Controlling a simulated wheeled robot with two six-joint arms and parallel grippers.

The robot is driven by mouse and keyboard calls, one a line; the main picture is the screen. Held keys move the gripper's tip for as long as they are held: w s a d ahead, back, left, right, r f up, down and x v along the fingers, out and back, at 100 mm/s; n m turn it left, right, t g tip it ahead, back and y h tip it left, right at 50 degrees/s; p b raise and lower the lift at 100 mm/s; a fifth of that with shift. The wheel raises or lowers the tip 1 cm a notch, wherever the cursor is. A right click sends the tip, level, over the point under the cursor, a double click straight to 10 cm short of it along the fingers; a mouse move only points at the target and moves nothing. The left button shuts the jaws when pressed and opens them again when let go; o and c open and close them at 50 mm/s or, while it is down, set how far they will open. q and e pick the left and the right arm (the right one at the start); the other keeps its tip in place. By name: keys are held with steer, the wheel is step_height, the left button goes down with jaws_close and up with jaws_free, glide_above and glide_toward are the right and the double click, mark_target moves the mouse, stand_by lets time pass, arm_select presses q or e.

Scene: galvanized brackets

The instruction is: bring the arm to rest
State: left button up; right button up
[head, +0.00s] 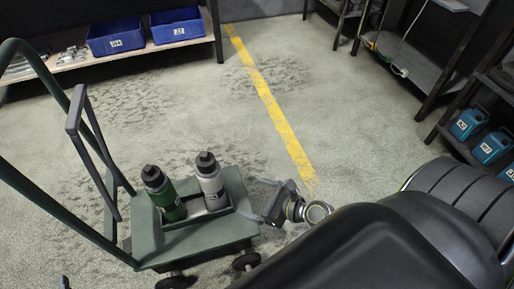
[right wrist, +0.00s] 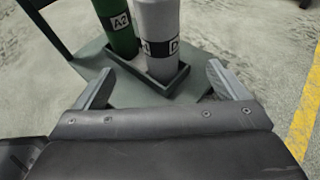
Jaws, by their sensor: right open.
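My right gripper (head: 257,201) is open and empty at the right side of a green cart (head: 150,238). Its two fingers point toward the bottles on the cart; they also show spread apart in the right wrist view (right wrist: 160,78). A white bottle (head: 211,186) with a black cap stands upright in a dark tray on the cart, just beyond the fingers and apart from them. A green bottle (head: 164,198) stands upright beside it, farther left. In the right wrist view the green bottle (right wrist: 113,25) bears an A2 label. My left gripper cannot be made out.
A shelf (head: 75,62) with metal brackets and two blue bins (head: 178,27) stands at the back left. A yellow line (head: 270,100) crosses open floor. A shelf with several teal containers (head: 468,124) stands at the right. The cart's handle (head: 62,95) rises at the left.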

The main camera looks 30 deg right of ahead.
arm_select(q)
steer(key=shift+s+f, duration=0.15)
steer(key=shift+f, duration=0.1)
arm_select(e)
steer(key=shift+s+r, duration=0.1)
steer(key=shift+s, duration=0.05)
